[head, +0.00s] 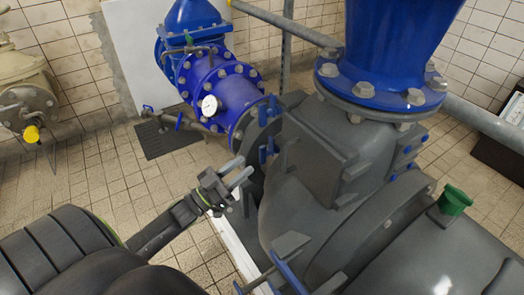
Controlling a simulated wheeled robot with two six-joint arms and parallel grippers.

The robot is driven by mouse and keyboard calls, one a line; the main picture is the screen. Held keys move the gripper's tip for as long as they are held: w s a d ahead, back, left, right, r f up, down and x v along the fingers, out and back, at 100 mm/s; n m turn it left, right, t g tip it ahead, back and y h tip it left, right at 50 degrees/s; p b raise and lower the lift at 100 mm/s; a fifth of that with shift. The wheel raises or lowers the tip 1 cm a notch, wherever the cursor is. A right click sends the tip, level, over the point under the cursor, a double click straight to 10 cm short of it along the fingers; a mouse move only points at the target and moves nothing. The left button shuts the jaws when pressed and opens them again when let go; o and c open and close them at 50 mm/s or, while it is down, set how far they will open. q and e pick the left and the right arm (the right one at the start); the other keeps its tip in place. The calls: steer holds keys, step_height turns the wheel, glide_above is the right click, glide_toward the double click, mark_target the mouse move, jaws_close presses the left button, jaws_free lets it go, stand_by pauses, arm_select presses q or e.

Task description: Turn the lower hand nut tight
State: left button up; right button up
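My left gripper (246,165) reaches in from the lower left. Its two pale fingers are apart with a visible gap and nothing between them. They point up and right toward the dark grey pump housing (318,150). Small blue hand nuts (263,156) show on the left side of the housing, just above and right of the fingertips. More blue pieces (271,104) sit higher on the same side. I cannot tell for sure which is the lower hand nut, nor whether the fingers touch any of them. My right gripper is not in view.
A blue pipe (225,92) with a white gauge (209,106) joins the housing from behind. A large blue flange (372,88) stands on top. A blue bar (290,274) sticks out low at the front. A green cap (455,200) is at right. Tiled floor (140,190) is open at left.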

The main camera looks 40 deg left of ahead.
mark_target(262, 163)
arm_select(q)
steer(key=x, duration=0.7)
steer(key=shift+w+d+r, duration=0.1)
steer(key=shift+w, duration=0.25)
steer(key=shift+c, duration=0.4)
jaws_close()
